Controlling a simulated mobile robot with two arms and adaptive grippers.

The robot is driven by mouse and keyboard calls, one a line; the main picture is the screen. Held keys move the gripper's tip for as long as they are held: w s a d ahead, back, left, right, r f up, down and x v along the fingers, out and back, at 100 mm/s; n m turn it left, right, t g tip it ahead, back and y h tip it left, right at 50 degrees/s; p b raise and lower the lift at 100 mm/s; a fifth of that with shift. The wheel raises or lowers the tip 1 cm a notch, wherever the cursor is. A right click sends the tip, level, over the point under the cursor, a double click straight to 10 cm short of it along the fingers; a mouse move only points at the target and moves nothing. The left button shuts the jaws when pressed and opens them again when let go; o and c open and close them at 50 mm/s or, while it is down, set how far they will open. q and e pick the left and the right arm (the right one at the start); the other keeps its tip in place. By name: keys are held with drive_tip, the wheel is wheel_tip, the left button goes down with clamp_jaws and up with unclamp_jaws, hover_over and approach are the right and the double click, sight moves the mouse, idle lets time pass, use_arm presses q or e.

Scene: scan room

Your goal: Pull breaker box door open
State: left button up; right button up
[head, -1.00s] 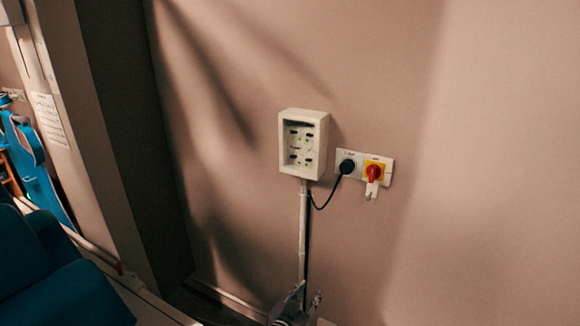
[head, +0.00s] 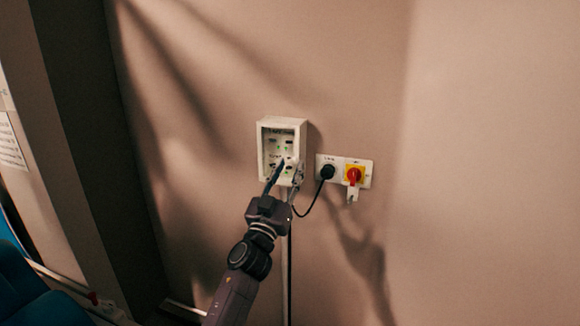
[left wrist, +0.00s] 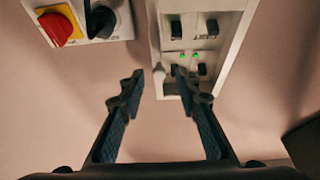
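The breaker box (head: 262,150) is a white box on the wall with a recessed front showing black switches and small green lights. I cannot tell whether a clear door covers the front. My left gripper (head: 287,173) is at the box's lower front and hides part of it. In the left wrist view the box (left wrist: 236,50) is upper right of centre. The left gripper (left wrist: 159,80) is open there, with a small pale peg-like part (left wrist: 159,84) between its fingertips, apparently untouched. My right gripper is not in view.
Right of the box are a black plug (head: 327,172) with a hanging cable and a red and yellow rotary switch (head: 353,175). A pipe (head: 285,260) runs down below the box. Blue seating (head: 40,305) is at lower left. The wall to the right is clear.

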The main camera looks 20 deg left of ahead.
use_arm(q)
drive_tip(key=shift+w+d+r, duration=0.1)
drive_tip(key=shift+w+r, duration=0.15)
drive_tip(key=shift+w, duration=0.4)
clamp_jaws()
